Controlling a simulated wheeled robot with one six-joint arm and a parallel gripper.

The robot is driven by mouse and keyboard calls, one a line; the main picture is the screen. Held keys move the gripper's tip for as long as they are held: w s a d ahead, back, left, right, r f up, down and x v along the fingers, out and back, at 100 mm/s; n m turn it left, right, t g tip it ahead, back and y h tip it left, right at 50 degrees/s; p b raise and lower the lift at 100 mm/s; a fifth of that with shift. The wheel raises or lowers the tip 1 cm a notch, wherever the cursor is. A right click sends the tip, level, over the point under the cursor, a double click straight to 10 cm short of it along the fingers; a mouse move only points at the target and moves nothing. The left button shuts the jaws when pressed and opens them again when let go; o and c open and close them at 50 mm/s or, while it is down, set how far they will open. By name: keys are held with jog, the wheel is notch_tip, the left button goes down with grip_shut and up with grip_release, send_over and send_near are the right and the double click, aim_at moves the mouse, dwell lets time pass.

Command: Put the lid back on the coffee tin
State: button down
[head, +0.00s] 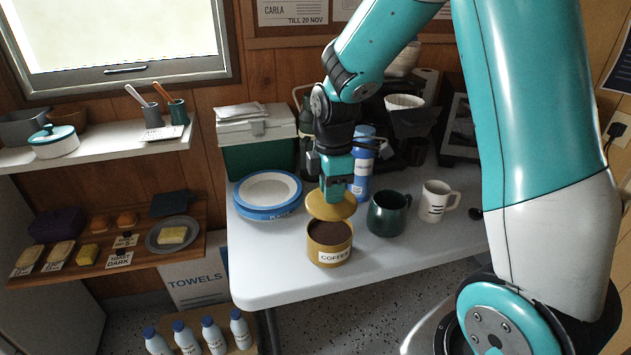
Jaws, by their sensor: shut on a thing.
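The coffee tin (329,254) is a round mustard-yellow tin with a white label. It stands upright near the front of the table, open at the top, with dark brown coffee inside. My gripper (334,193) points down above the back of the tin and is shut on the yellow lid (327,209). The lid is roughly level and appears a little above and behind the tin's rim, apart from it. My gripper's fingers hide the back right part of the lid, so the exact grip cannot be seen.
A dark green mug (386,214) and a white mug (436,201) stand right of the tin. A blue-rimmed plate stack (268,212) is to the left. A blue bottle (361,172) stands close behind my gripper. The white table (259,279) is clear at its front left.

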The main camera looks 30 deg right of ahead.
notch_tip(320, 180, down, 4)
jog(key=b, duration=0.4)
jog(key=shift+f+b, duration=0.4)
jog(key=shift+f, duration=0.6)
jog(key=shift+p, duration=0.5)
dwell(0.3)
jog(key=shift+f+p, duration=0.2)
jog(key=shift+p, duration=0.1)
dwell(1.4)
jog(key=shift+c, duration=2.3)
grip_release()
jog(key=shift+r, duration=0.15)
